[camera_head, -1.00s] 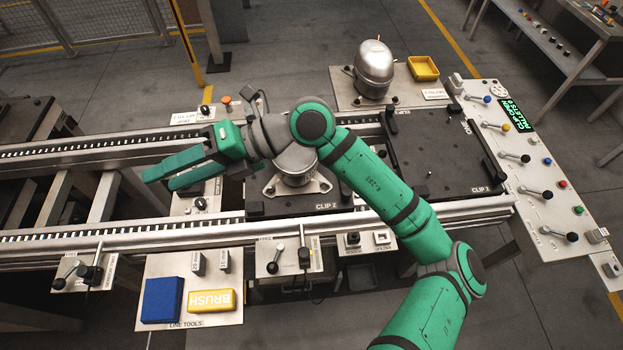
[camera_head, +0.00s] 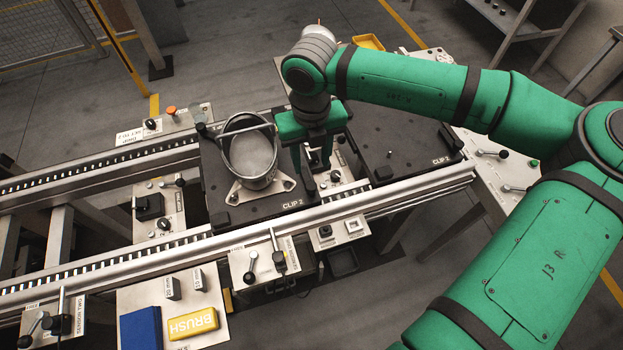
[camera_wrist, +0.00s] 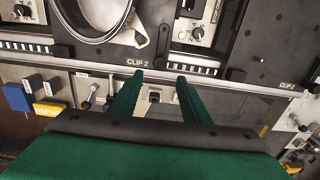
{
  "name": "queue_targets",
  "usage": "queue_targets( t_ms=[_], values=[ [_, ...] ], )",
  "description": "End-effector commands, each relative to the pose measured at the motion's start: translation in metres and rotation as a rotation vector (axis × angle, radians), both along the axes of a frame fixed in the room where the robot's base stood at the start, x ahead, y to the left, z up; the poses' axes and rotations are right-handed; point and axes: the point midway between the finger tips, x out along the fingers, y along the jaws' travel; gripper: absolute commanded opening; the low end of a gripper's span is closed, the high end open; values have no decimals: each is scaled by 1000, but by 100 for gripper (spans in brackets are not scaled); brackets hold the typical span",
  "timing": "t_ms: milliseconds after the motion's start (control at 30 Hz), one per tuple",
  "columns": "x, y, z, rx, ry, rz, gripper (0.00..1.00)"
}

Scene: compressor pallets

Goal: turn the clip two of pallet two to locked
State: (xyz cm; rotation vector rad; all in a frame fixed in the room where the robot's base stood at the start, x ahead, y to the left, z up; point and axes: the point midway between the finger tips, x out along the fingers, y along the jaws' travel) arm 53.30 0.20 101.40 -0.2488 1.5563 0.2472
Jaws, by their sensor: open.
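A dark pallet (camera_head: 232,205) carries an open metal compressor housing (camera_head: 250,160), and its front right corner is marked CLIP 2. A black clip (camera_wrist: 163,46) stands upright beside that label in the wrist view. In the head view it is partly hidden by my gripper (camera_head: 312,166). My gripper points down over this corner, open and empty. In the wrist view its two green fingers (camera_wrist: 154,76) reach toward the clip, apart from each other. A second, empty dark pallet (camera_head: 395,135) to the right also has a CLIP 2 label. I cannot read which pallet is two.
The front conveyor rail (camera_head: 130,259) runs just before the pallets. A panel with a lever (camera_head: 264,262) stands in front of it. A tool board holds a blue block (camera_head: 141,328) and a yellow brush (camera_head: 193,323). A small panel with a knob (camera_wrist: 197,33) sits between the pallets.

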Motion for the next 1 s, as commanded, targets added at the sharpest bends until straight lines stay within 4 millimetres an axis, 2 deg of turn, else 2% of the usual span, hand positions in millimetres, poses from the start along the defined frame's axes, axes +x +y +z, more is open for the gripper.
queue_targets(
  t_ms=[167,400,600,800,1000],
  values=[
    [0,0,-20,0,2,1,42],
    [-1,1,-63,1,3,0,42],
    [0,0,-91,2,2,-1,42],
    [0,0,-104,1,0,-1,42],
    [0,0,-106,1,0,-1,42]
  ],
)
